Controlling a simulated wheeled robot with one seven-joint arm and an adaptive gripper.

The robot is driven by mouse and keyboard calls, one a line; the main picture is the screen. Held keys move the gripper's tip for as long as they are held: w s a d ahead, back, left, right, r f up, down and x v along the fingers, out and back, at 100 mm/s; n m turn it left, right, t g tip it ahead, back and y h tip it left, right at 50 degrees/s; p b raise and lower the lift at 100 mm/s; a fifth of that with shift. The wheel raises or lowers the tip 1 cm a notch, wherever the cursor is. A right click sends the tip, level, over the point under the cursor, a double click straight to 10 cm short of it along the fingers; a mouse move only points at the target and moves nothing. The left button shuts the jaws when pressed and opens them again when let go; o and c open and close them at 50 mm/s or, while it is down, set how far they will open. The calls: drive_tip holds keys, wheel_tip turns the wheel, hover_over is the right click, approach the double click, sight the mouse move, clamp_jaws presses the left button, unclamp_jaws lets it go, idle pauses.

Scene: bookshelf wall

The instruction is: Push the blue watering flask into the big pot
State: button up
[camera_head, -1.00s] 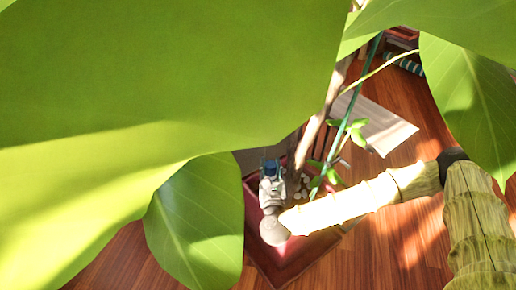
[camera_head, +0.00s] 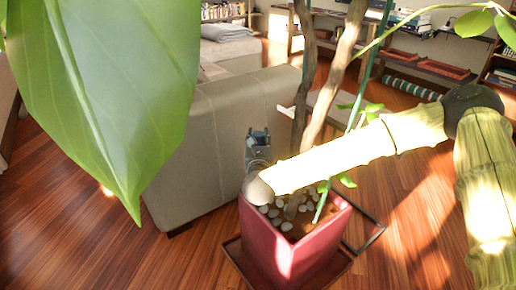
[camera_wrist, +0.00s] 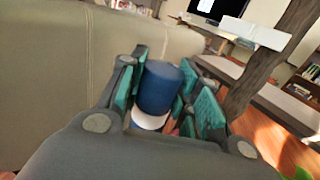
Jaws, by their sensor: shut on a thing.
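The big pot (camera_head: 272,247) is a square red planter with pebbles and tree stems, standing on the floor in the head view. My gripper (camera_head: 258,134) is above the pot's back left side, pointing away from the camera. In the wrist view, my gripper (camera_wrist: 160,90) is shut on the blue watering flask (camera_wrist: 160,88), a blue cylinder with a white band at its lower end. The flask sits between the teal finger pads. In the head view the flask is mostly hidden by the gripper and cannot be told apart clearly.
A grey-beige sofa (camera_head: 215,145) stands just behind and left of the pot. Tree stems (camera_head: 335,75) rise from the pot right of my gripper. A large leaf (camera_head: 110,85) covers the upper left. Shelves (camera_head: 425,70) line the back. The wooden floor at right is mostly clear.

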drive_tip(key=shift+w+a+r, duration=0.1)
drive_tip(key=shift+w, duration=0.15)
drive_tip(key=shift+b, duration=0.3)
drive_tip(key=shift+f+b, duration=1.05)
drive_tip(key=shift+f, duration=1.3)
drive_tip(key=shift+f+b, duration=0.45)
drive_tip(key=shift+f, duration=0.2)
drive_tip(key=shift+s, duration=0.1)
